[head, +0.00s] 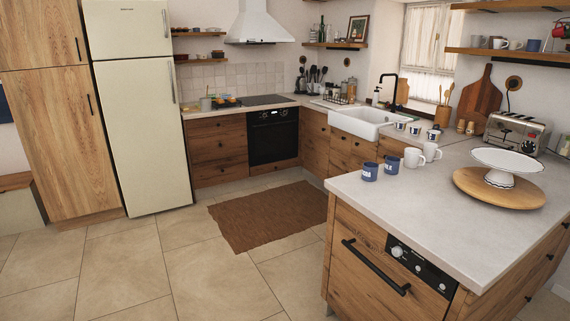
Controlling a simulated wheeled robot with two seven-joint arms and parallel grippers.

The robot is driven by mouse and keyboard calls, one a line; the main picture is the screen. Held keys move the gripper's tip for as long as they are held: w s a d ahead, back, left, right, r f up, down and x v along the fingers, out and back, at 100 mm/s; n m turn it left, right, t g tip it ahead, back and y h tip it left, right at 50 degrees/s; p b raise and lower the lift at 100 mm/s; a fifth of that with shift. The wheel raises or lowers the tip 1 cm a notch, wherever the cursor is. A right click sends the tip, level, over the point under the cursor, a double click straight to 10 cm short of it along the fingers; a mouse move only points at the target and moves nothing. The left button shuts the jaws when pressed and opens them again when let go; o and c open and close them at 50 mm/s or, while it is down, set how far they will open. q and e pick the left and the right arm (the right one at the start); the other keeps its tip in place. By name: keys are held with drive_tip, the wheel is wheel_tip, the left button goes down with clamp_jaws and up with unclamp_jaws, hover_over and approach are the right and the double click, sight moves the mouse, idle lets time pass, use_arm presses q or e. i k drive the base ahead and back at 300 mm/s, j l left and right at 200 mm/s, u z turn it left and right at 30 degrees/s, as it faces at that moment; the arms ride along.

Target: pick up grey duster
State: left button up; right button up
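I cannot make out a grey duster anywhere in the head view. Neither my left gripper nor my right gripper is in view. The grey-white worktop (440,220) in the right foreground holds mugs and a cake stand, and nothing on it looks like a duster. Small items on the far counter and the wall shelves are too small to tell apart fully.
A brown rug (268,216) lies on the open tiled floor (125,262). The worktop's wooden cabinet (375,275) blocks the right. Blue mugs (370,172), a white cake stand (506,162) and a toaster (517,133) stand on it. A fridge (140,110) stands left.

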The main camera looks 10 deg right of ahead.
sight(438, 129)
drive_tip(key=i+z, duration=0.1)
drive_tip(key=i, duration=0.85)
drive_tip(key=i+j+z, duration=0.1)
drive_tip(key=i, duration=0.9)
drive_tip(key=i+j+z, duration=0.2)
drive_tip(key=i+z, duration=0.25)
drive_tip(key=i+j+z, duration=0.3)
drive_tip(key=z, duration=0.2)
drive_tip(key=i+j+z, duration=0.65)
drive_tip(key=j+z, duration=0.25)
drive_tip(key=j, duration=0.2)
drive_tip(key=i+j+z, duration=0.15)
drive_tip(key=j+z, duration=0.15)
drive_tip(key=j, duration=0.25)
